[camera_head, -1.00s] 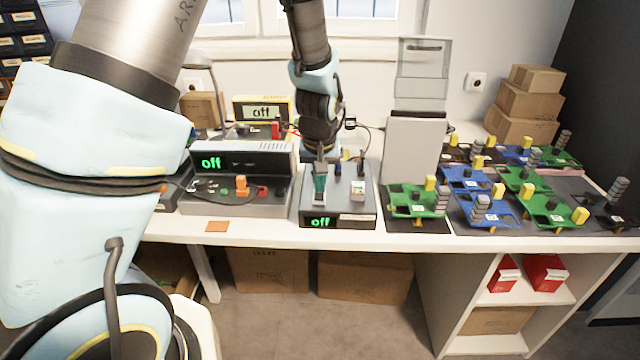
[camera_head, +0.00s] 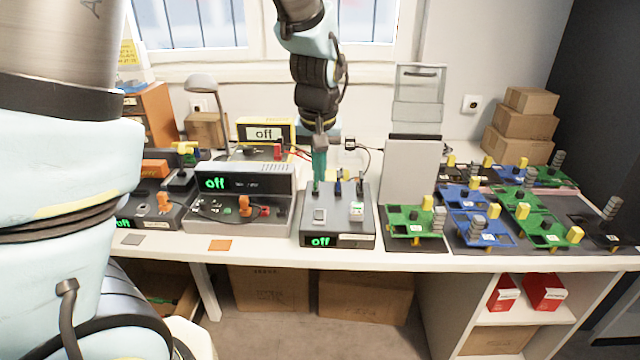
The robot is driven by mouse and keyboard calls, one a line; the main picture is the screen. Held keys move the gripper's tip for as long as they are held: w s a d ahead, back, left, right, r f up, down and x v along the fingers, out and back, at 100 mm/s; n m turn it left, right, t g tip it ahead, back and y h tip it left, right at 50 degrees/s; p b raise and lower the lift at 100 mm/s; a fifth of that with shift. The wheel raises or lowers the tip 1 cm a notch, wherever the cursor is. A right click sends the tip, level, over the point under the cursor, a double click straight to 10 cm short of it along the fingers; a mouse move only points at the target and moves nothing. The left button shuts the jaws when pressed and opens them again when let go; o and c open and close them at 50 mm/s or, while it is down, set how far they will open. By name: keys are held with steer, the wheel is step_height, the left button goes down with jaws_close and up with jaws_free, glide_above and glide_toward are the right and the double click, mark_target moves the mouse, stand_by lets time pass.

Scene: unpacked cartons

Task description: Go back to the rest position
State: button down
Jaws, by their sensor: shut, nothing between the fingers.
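My gripper (camera_head: 319,178) points down above the rear left part of a small grey box (camera_head: 337,226) with a green "off" display. Its fingers are together with nothing seen between them. The fingertips overlap the box's rear row of small posts in the picture; I cannot tell whether they touch. My arm comes down from the top of the picture, in front of the window.
A wider grey device (camera_head: 240,214) reading "off" stands left of the small box. A grey upright panel (camera_head: 410,170) stands right of it. Green and blue circuit boards (camera_head: 480,228) cover the right side. An orange square (camera_head: 220,245) lies near the front edge.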

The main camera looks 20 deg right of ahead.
steer(key=shift+s+a+r, duration=0.15)
steer(key=shift+s+r, duration=0.1)
steer(key=shift+r, duration=0.3)
steer(key=s+a+f+n+g+y, duration=0.1)
steer(key=s+a+n, duration=0.1)
steer(key=a, duration=2.7)
steer(key=shift+f+n, duration=0.4)
steer(key=shift+n, duration=0.5)
